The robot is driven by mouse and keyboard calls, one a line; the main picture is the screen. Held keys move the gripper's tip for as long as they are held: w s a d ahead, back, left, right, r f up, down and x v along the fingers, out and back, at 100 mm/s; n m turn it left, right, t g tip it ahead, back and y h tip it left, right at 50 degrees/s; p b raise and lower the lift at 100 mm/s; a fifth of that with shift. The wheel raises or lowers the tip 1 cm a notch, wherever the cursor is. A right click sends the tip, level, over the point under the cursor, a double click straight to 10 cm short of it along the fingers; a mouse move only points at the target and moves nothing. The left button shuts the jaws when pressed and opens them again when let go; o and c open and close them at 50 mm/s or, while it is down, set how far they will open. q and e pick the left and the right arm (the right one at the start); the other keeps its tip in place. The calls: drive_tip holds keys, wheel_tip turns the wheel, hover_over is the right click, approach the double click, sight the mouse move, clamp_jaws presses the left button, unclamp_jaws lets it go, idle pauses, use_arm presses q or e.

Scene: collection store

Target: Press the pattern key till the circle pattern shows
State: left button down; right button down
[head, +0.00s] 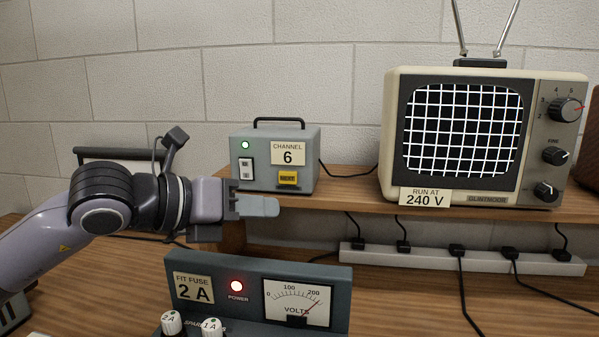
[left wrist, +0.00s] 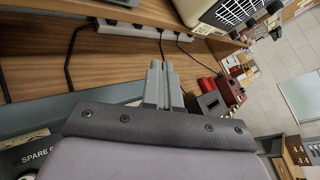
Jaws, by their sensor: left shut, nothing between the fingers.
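A grey box (head: 262,160) with a black handle stands on the raised shelf in the head view. My right gripper is not seen.
A power unit (head: 345,290) with a red lamp, voltmeter and fuse knobs stands in front, below the gripper. A white socket strip (head: 460,257) with several black plugs and cables runs under the shelf (head: 350,190). A red-brown box stands at the far right.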

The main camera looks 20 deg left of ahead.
sight(288, 178)
use_arm(q)
drive_tip(key=shift+w, duration=0.35)
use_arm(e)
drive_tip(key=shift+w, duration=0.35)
use_arm(q)
drive_tip(key=shift+s, duration=0.1)
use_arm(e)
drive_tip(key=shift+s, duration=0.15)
